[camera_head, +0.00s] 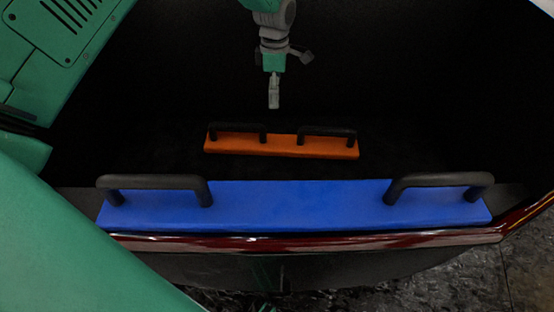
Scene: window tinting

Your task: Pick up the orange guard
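The orange guard (280,145) is a flat bar with two black handles (327,131) on top. It lies on a dark surface at the middle of the view, beyond a longer blue guard. One gripper (274,105) points down from the top centre, above and beyond the orange guard and apart from it. It seems to be my left one, as green arm parts fill the left side. Its fingers show as one narrow grey shape, so I cannot tell whether they are open; nothing shows held. My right gripper is out of view.
The blue guard (300,203) with two black handles lies nearer, along a dark red curved edge (300,243). My green arm link covers the lower left. The dark surface right of the orange guard looks clear. Grey floor shows at lower right.

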